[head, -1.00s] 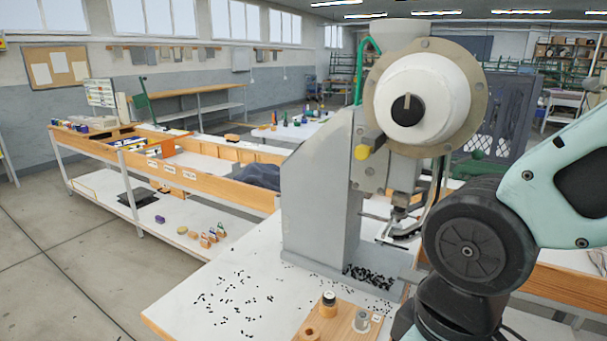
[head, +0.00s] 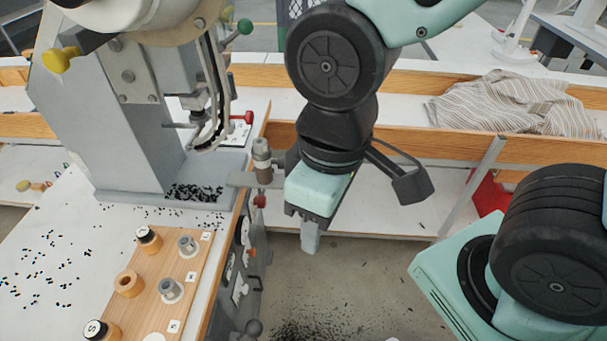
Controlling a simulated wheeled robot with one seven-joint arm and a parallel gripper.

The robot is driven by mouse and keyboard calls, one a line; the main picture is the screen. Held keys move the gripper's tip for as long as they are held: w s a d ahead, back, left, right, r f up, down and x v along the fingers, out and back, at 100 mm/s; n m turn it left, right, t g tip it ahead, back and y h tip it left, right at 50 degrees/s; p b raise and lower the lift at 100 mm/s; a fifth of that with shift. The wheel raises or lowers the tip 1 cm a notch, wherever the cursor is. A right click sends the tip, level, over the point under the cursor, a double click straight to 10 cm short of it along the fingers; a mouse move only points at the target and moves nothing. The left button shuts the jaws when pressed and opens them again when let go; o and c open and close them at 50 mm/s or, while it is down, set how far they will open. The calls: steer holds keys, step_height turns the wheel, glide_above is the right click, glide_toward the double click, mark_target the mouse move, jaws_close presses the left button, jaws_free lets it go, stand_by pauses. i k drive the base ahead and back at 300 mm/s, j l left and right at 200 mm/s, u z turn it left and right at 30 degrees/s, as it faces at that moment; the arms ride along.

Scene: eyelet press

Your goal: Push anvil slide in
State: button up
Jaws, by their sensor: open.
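The grey eyelet press (head: 140,110) stands on the white bench at the left in the head view. The anvil slide (head: 240,179) is a flat grey plate sticking out to the right of the press base, past the bench edge. A metal anvil post (head: 262,160) stands upright on it. My gripper (head: 311,238) points down just right of the slide's outer end, over the gap beside the bench. Its fingers overlap in this view, and nothing shows between them. A small gap seems to lie between the slide and my wrist, but contact cannot be ruled out.
A wooden die board (head: 175,265) with several dies lies at the front of the bench. Black eyelets are scattered on the bench and floor. A wooden-edged shelf bench with a striped cloth (head: 515,105) runs behind my arm. A red object (head: 490,192) stands beneath it.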

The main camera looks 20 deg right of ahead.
mark_target(264, 177)
steer(key=k+j+z, duration=0.2)
steer(key=z, duration=0.25)
steer(key=k+j+z, duration=0.2)
steer(key=j+z, duration=0.15)
steer(key=z, duration=0.15)
